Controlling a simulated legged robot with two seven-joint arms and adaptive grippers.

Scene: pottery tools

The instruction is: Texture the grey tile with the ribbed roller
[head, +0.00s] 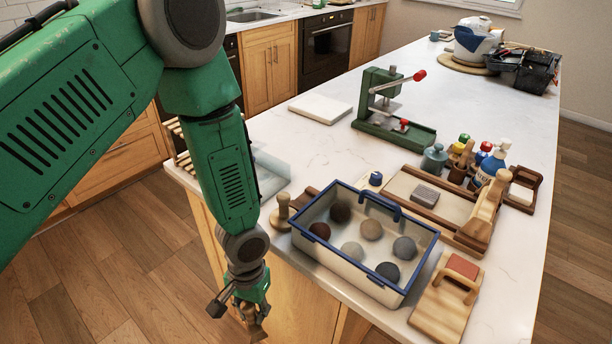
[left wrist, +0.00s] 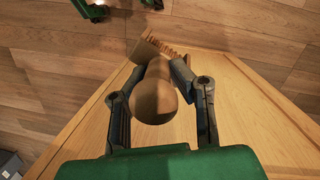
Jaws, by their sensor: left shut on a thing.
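The grey tile (head: 425,195) lies flat on a pale board in a wooden tray (head: 456,239), on the right half of the counter. My left gripper (head: 250,310) hangs low beside the counter's near left side, well away from the tile. It is shut on a wooden tool with a round knob end (left wrist: 155,98). A ridged wooden part shows past the knob in the left wrist view, so the tool looks like the ribbed roller, though its far end is partly hidden. My right gripper is out of view.
A clear bin with a blue rim (head: 400,286) holds several clay balls. Near it are a wooden knob tool (head: 283,210) and a wooden block with a handle (head: 444,298). A green press (head: 393,110), bottles (head: 492,163) and a white slab (head: 320,108) stand farther back. The counter's far part has free room.

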